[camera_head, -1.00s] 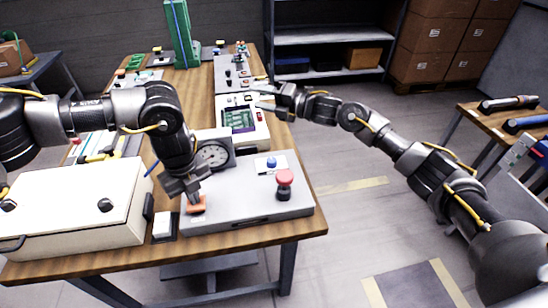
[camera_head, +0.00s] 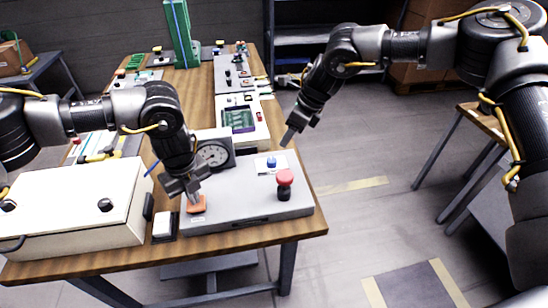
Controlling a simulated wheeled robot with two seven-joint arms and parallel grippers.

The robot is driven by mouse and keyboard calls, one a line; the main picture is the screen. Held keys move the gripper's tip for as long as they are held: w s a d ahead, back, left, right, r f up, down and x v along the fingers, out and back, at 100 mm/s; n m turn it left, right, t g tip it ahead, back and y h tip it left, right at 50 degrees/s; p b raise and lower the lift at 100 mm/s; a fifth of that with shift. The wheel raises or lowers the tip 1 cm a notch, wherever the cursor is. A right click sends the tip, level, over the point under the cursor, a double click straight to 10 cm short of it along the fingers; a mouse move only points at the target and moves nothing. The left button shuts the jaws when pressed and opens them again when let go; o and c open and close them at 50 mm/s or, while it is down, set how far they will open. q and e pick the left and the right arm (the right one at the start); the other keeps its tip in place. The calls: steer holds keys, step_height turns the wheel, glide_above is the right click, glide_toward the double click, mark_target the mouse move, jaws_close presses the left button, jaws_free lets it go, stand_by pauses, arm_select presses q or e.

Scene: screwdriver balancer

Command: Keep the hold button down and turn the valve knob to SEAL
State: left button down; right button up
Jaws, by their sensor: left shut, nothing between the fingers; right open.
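A grey control panel (camera_head: 240,203) lies at the table's front. My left gripper (camera_head: 193,197) is shut and points down onto an orange button (camera_head: 197,206) at the panel's left, which looks like the hold button. The fingertips appear to touch it; how far it is pressed cannot be told. A small blue knob (camera_head: 271,161) on a white label plate, seemingly the valve knob, sits at the panel's back right. The label is too small to read. My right gripper (camera_head: 289,138) is open and empty, above and just behind the blue knob, apart from it.
A red mushroom button (camera_head: 285,178) stands in front of the blue knob. A dial gauge (camera_head: 214,156) stands behind the panel's left part. A white box (camera_head: 75,205) lies to the left, and a device with a green board (camera_head: 238,120) lies behind the panel.

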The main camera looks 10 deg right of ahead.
mark_target(273, 160)
steer(key=x, duration=1.2)
steer(key=shift+w, duration=0.1)
steer(key=shift+c, duration=0.3)
steer(key=c, duration=0.9)
